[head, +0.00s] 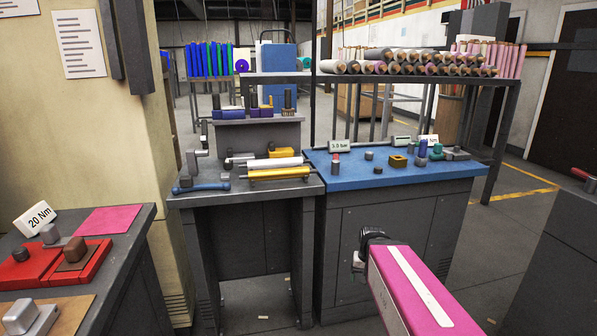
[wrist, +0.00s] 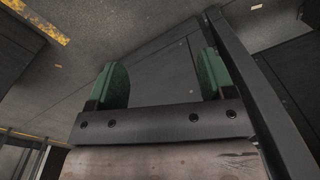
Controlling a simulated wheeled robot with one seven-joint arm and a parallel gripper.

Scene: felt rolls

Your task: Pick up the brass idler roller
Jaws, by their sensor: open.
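The brass idler roller (head: 280,174) is a long yellow-gold cylinder lying across the front of the grey workbench (head: 240,193), just in front of a white roller (head: 275,163). It is not visible in the wrist view. My gripper (wrist: 162,80) is open, with two green-padded fingers apart and nothing between them. Behind them are dark cabinet panels and floor. In the head view my pink arm comes from the lower right, in front of the blue-topped cabinet; its dark end is right of and below the roller, well apart from it. The fingers are hard to make out there.
A blue-handled tool (head: 200,187) lies left of the rollers, and a raised shelf (head: 258,130) with small blocks stands behind. The blue-topped cabinet (head: 375,181) adjoins on the right, carrying small parts. A bench with red trays (head: 40,272) is at lower left.

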